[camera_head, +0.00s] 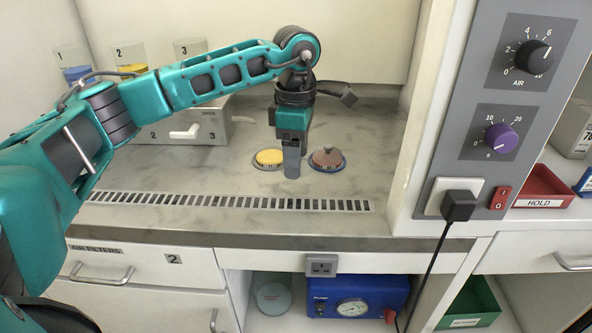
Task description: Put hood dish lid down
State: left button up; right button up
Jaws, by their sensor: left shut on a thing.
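My left gripper (292,172) points down over the pale worktop of the hood, between two small round dishes. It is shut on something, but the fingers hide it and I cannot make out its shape. To its left is a dish with a yellow top (268,158). To its right is a round piece with a reddish-brown, knobbed top (328,158) and a blue-grey rim. This looks like a lid, but I cannot tell whether a dish is under it. My right gripper is not in view.
A slotted vent (220,202) runs along the worktop's front. A pale box with a handle (190,128) and numbered jars (130,62) stand at the back left. The hood's side panel with dials (520,55) bounds the right. Bare worktop lies right of the dishes.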

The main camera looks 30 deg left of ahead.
pick_arm(q)
jog(key=shift+f, duration=1.8)
jog(key=shift+f+b, duration=0.15)
jog(key=shift+b, duration=0.15)
jog(key=o, duration=1)
notch_tip(320, 180, up, 11)
jog(key=shift+f+p, duration=0.1)
jog(key=shift+p, duration=0.85)
jog(key=shift+r, duration=0.8)
